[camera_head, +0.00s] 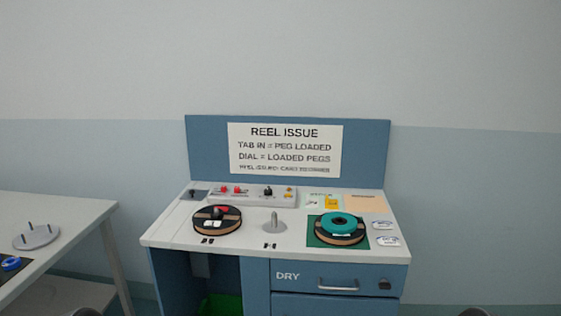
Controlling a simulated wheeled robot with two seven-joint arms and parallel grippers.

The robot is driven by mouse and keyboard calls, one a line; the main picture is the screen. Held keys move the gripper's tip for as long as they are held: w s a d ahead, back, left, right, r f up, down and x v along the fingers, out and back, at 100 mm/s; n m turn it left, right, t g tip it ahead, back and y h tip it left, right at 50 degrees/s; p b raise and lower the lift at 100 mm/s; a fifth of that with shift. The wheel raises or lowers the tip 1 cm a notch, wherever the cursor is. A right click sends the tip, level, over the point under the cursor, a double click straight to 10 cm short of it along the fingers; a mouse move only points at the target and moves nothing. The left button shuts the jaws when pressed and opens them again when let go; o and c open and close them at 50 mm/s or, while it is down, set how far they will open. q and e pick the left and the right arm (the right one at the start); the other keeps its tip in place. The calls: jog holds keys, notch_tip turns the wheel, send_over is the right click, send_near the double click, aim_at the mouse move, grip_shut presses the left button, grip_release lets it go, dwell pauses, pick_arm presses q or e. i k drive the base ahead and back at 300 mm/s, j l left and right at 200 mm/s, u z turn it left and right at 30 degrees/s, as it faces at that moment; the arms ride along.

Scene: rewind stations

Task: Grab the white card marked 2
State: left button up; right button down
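No card with a clearly readable 2 shows at this size. Two small white tags lie on the right end of the station's top, a rear one (382,225) and a front one (387,240); their dark marks are too small to read. A pale card (316,199) lies near the back beside a yellow card (332,202); its print is also unreadable. Neither of my grippers shows. Only two grey rounded shapes, which may be parts of my arms, touch the bottom edge of the view, far from the cards.
The station top (180,234) carries a black-rimmed reel (203,222), a bare grey peg (273,223), and a teal-topped reel (340,226) on a green square. A switch panel (252,195) runs along the back. Drawers (338,275) are shut below. A side table (60,210) stands left.

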aim_at(310, 202)
jog(key=i+z, duration=0.1)
jog(key=z, duration=0.65)
jog(key=i+j+z, duration=0.15)
jog(key=z, duration=0.25)
jog(key=j+z, duration=0.1)
jog(key=z, duration=0.3)
jog(key=i, duration=0.05)
